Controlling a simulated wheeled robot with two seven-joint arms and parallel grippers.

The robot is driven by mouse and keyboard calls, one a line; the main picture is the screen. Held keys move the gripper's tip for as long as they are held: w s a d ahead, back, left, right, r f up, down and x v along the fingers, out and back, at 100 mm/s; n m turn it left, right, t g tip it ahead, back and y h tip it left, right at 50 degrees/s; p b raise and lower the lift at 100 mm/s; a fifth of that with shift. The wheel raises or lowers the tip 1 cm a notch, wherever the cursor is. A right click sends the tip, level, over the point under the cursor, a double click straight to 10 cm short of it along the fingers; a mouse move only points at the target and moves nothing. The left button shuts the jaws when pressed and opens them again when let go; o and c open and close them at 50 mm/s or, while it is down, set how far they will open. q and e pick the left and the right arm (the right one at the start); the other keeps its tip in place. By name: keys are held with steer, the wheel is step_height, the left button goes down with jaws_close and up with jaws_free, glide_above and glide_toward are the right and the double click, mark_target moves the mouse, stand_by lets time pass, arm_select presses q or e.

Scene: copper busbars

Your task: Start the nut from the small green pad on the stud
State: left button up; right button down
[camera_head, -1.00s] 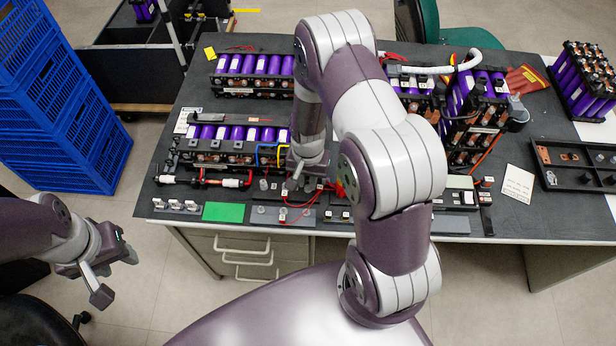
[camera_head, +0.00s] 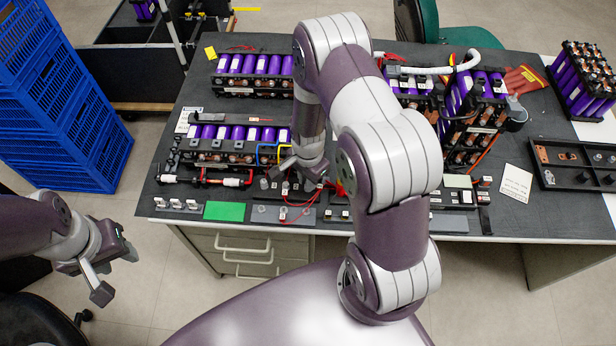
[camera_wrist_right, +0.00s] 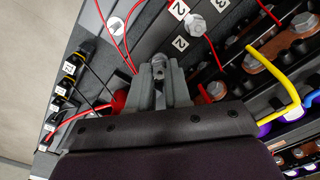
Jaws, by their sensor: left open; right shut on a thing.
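The green pad (camera_head: 224,211) lies near the front left edge of the bench, and I see nothing on it. My right gripper (camera_head: 312,186) is over the row of small terminal blocks behind the front edge, partly screened by its own arm. In the right wrist view, its fingers (camera_wrist_right: 159,75) are shut on a small grey metal piece, apparently the nut (camera_wrist_right: 158,62). Whether a stud is under or inside it is hidden. My left gripper (camera_head: 116,272) is open and empty, off the bench at the lower left.
Battery modules with purple cells (camera_head: 235,140) stand behind the work area. Red wires (camera_head: 296,205) loop close to the right gripper. In the right wrist view, a bolt head (camera_wrist_right: 195,25), number tags and a yellow cable (camera_wrist_right: 275,72) lie close by. A black tray (camera_head: 580,168) is at the right.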

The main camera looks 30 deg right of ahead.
steer(key=m, duration=0.3)
steer(key=shift+m+p, duration=0.4)
steer(key=c, duration=1.3)
jaws_free()
steer(key=shift+f+m, duration=0.15)
steer(key=shift+m, duration=0.25)
steer(key=o, duration=0.3)
step_height(320, 180, up, 6)
steer(key=p, duration=0.5)
